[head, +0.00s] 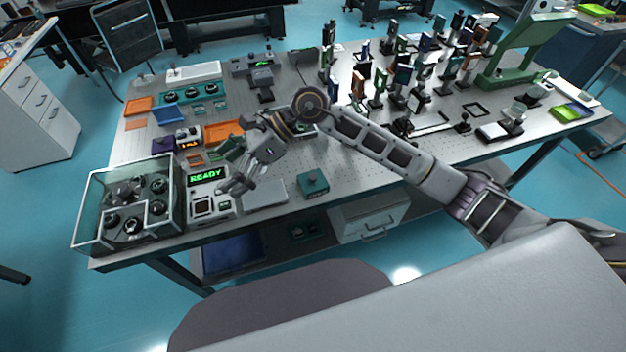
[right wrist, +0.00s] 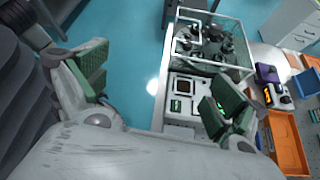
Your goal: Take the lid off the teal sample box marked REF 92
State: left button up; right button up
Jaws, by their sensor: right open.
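A small teal box (head: 313,182) with a knob on its top stands near the front edge of the optical table. I cannot read any REF 92 mark on it. My right gripper (head: 232,168) is open and empty, above the table to the left of this box, near the device showing READY. In the right wrist view, the open gripper (right wrist: 155,95) shows its green finger pads apart with nothing between them. The teal box does not show there. My left gripper is not in view.
A glass-walled case (head: 128,205) stands at the table's left front corner, beside the READY device (head: 208,190). A flat grey plate (head: 264,194) lies left of the teal box. Orange trays (head: 223,132) lie farther back. Many optic mounts crowd the back right.

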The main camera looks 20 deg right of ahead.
jog(key=w+d+f+n+h, duration=0.25)
jog(key=d+f+h, duration=0.3)
jog(key=d, duration=0.35)
jog(key=t+h, duration=0.1)
jog(key=h, duration=0.6)
send_over(315, 176)
jog(key=shift+w+r+m+y, duration=0.1)
jog(key=shift+r+m+y, duration=0.15)
jog(key=shift+f, duration=0.15)
jog(key=shift+f+p, duration=0.65)
jog(key=shift+f, duration=3.5)
jog(key=shift+f, duration=0.1)
